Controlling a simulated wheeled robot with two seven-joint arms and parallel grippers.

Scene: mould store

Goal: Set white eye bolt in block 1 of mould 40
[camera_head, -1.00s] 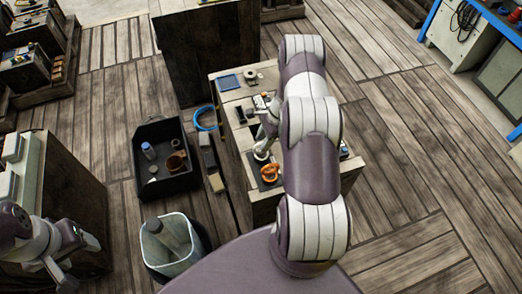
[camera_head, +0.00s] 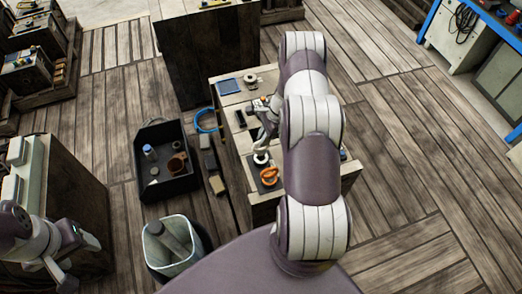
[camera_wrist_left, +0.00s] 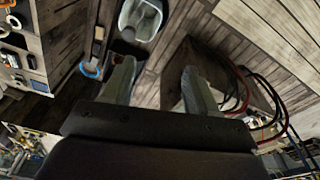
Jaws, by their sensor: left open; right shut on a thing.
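A wooden bench (camera_head: 255,207) stands at the centre of the head view, partly hidden behind my right arm. My right gripper (camera_head: 263,149) points down over its near left part, small and partly covered by the arm. It is shut on a small white thing, seemingly the white eye bolt (camera_head: 260,157); whether it touches the surface below I cannot tell. An orange eye bolt (camera_head: 269,177) lies just nearer on a dark patch. Mould and block numbers are not readable. My left gripper (camera_wrist_left: 160,85) is open and empty, far from the bench at the lower left of the head view (camera_head: 66,284).
A black crate (camera_head: 165,193) holding a bottle and cups stands on the floor left of the bench. A grey-white bin (camera_head: 153,251) is nearer. A blue ring (camera_head: 207,120) lies beside the bench. A tall wooden cabinet (camera_head: 207,60) stands behind. Floor at right is clear.

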